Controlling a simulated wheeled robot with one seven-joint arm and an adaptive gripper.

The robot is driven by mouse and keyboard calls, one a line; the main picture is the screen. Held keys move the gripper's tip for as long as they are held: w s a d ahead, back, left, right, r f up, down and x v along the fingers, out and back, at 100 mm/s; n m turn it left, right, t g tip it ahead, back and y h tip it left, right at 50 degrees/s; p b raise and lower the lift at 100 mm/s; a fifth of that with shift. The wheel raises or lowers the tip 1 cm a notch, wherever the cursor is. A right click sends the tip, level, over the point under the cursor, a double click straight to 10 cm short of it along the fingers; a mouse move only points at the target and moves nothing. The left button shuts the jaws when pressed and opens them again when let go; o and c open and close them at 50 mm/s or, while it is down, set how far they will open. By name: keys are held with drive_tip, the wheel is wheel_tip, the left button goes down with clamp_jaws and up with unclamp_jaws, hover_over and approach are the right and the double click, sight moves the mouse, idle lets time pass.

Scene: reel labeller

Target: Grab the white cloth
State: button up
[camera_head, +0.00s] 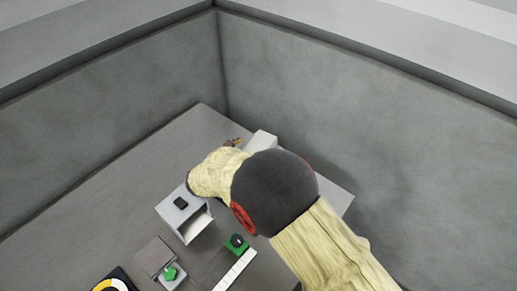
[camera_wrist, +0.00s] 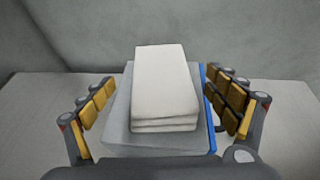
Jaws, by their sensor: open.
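The white cloth (camera_wrist: 164,85) is a folded, layered stack in the wrist view. It lies on a pale flat item with a blue right edge, between the fingers of my gripper (camera_wrist: 160,103). The gripper is open, one finger on each side, with gaps between the fingers and the cloth. In the head view, a white block-like part of the cloth (camera_head: 262,140) shows behind my arm near the table's far corner. The fingers there are mostly hidden by my wrist; a small yellowish tip shows beside the cloth.
The grey table (camera_head: 130,205) stands against grey walls (camera_head: 340,105). A grey box-shaped device (camera_head: 172,212) with an open front is left of my arm. Green buttons (camera_head: 170,273), a white strip (camera_head: 236,269) and a yellow-and-black dial (camera_head: 112,282) are nearer. The table's left part is clear.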

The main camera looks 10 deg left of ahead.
sight(258, 145)
drive_tip(key=b+x, duration=0.1)
drive_tip(key=x, duration=0.3)
drive_tip(key=shift+d+f, duration=0.1)
drive_tip(key=shift+f, duration=0.05)
drive_tip(key=shift+c, duration=1)
drive_tip(key=c, duration=1.1)
